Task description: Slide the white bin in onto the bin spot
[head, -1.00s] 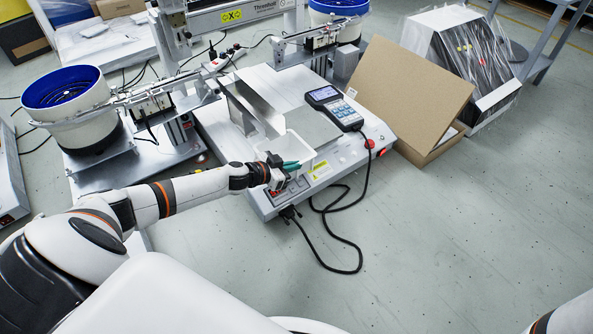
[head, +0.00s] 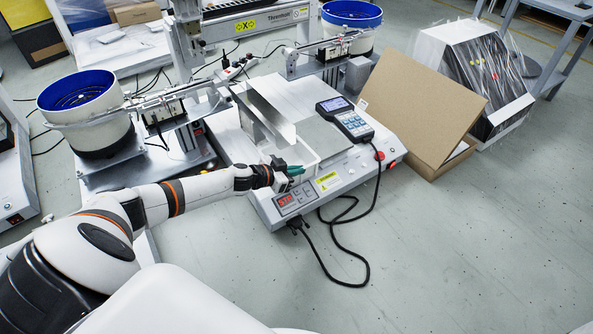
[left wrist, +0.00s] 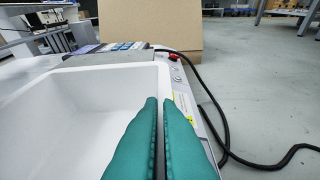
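The white bin (head: 304,157) sits on the front part of the grey machine, below the angled metal chute (head: 266,118). It is partly hidden behind my left gripper (head: 293,171). In the left wrist view, the bin (left wrist: 85,110) is empty, with its open side up. The teal fingers of my left gripper (left wrist: 159,125) are close together at its right-hand wall, one inside and one outside, so they appear shut on that wall. The bin spot cannot be made out; the bin may cover it. My right gripper is out of view.
A handheld keypad unit (head: 346,120) lies on the machine right of the bin, its black cable (head: 366,262) looping onto the floor. A red display (head: 286,200) is on the machine front. A cardboard box (head: 425,110) stands right.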

